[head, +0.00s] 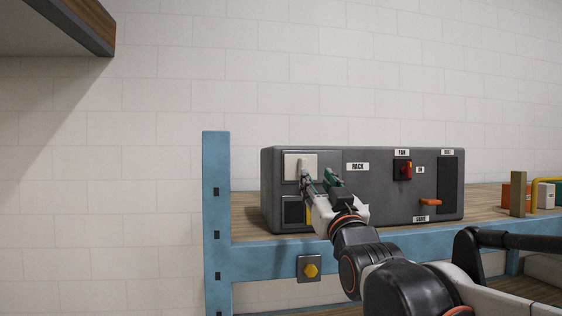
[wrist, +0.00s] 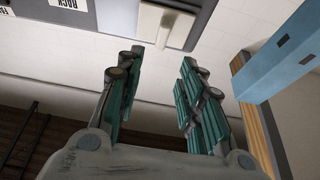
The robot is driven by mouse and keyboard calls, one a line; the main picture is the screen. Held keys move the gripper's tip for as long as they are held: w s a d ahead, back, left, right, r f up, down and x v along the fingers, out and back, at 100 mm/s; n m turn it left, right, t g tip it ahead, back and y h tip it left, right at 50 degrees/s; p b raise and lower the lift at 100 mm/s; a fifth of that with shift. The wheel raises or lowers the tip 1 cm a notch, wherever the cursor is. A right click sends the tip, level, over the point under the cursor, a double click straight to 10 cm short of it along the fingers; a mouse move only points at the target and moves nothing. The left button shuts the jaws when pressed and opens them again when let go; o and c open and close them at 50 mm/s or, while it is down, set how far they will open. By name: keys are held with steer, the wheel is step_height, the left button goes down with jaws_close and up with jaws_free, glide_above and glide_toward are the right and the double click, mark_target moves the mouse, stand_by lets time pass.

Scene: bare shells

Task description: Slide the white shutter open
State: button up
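The white shutter (head: 294,166) is a pale square plate at the upper left of the dark grey box's front. In the wrist view the shutter (wrist: 178,30) shows at the top with a raised pale handle on it. My gripper (head: 318,176) is in front of the box's left part, overlapping the shutter's right side in the head view. In the wrist view its teal-padded fingers (wrist: 160,62) are spread with nothing between them, and the handle lies beyond the tips. No contact shows. My gripper hides part of the panel below and right of the shutter.
The grey box (head: 385,195) stands on a wooden shelf with a blue frame (head: 217,220). Its front has a red switch (head: 405,170) and an orange lever (head: 430,202) at right. A dark square recess (head: 292,211) lies below the shutter. Small blocks (head: 517,195) stand farther right.

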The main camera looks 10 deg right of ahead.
mark_target(305, 162)
steer(key=p+x, duration=0.2)
steer(key=x, duration=0.8)
steer(key=shift+w, duration=0.1)
jaws_close()
